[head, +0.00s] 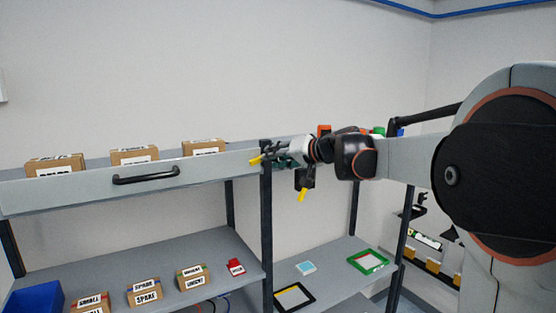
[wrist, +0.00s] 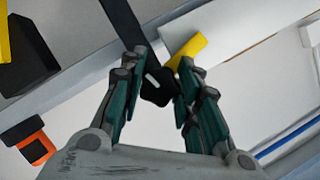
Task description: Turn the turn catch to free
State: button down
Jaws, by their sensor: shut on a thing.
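The turn catch (wrist: 187,52) shows in the wrist view as a yellow lever on a black hub, between my fingertips. Its yellow end also shows in the head view (head: 257,160), beside the top of the dark post. My gripper (wrist: 160,66) is shut on the catch, with a green-padded finger on each side. In the head view my gripper (head: 273,154) reaches in from the right at that post. The fingers hide part of the catch, so its exact angle is hard to tell.
A grey front with a black handle (head: 146,175) lies left of the post, with cartons (head: 134,156) behind it. Lower shelves hold cartons, a blue bin (head: 36,298) and frames.

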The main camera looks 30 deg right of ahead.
jog(key=shift+n+h, duration=0.6)
jog(key=shift+n, duration=0.5)
jog(key=shift+n+h, duration=0.9)
jog(key=shift+n, duration=0.3)
jog(key=n+h, duration=0.2)
jog(key=shift+n+b, duration=0.3)
jog(key=shift+n, duration=0.1)
jog(key=shift+d+n+h, duration=0.15)
jog(key=shift+n+h, duration=0.45)
jog(key=shift+n, duration=0.2)
jog(key=c, duration=1.2)
grip_release()
jog(key=shift+w, duration=0.1)
